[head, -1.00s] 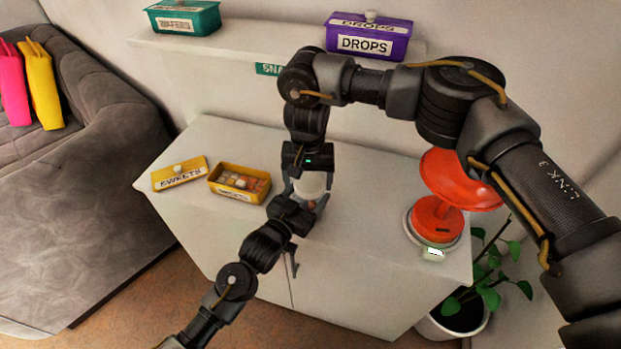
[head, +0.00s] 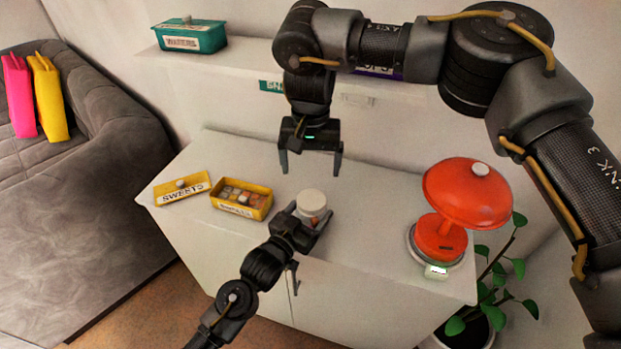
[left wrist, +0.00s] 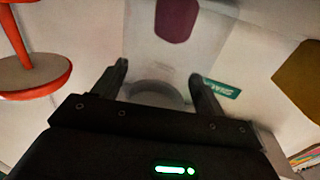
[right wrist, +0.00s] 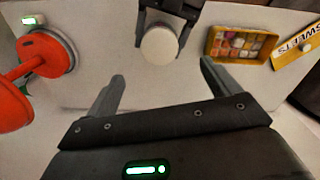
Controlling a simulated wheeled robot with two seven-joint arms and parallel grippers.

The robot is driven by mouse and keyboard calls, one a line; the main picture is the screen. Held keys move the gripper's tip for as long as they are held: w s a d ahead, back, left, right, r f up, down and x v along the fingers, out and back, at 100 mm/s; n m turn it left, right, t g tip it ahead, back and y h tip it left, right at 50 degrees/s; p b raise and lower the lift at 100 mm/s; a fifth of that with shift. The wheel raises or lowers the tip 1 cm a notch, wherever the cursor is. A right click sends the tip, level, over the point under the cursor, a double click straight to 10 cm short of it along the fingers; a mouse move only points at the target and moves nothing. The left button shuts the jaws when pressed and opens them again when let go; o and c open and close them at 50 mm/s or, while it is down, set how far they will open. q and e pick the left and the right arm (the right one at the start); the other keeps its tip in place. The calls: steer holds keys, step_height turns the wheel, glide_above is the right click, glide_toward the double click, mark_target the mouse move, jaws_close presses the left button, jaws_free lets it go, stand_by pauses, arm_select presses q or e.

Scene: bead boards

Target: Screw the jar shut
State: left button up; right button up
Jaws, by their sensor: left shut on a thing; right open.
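The jar (left wrist: 158,93) stands on the white cabinet, between the fingers of my left gripper (head: 309,217), which is shut on its side. Its round white lid (head: 312,201) is on top, and it also shows in the right wrist view (right wrist: 159,44). I cannot tell how tightly the lid sits. My right gripper (head: 311,169) is open and empty, pointing down above the lid and apart from it. In the head view, the left fingers and lid hide most of the jar's body.
On the cabinet top (head: 365,235), an open yellow box (head: 262,210) of sweets and its lid (head: 182,188) lie left of the jar. A red lamp (head: 467,193) stands to the right. A shelf behind holds a teal box (head: 188,38) and a purple one, mostly hidden by my right arm.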

steer(key=shift+r, duration=0.75)
arm_select(q)
steer(key=o, duration=2)
steer(key=shift+c, duration=0.2)
steer(key=b+v, duration=0.2)
steer(key=v, duration=0.8)
steer(key=shift+s+a, duration=0.15)
steer(key=shift+s, duration=0.2)
arm_select(e)
steer(key=shift+f, duration=1.2)
arm_select(q)
steer(key=shift+f, duration=0.15)
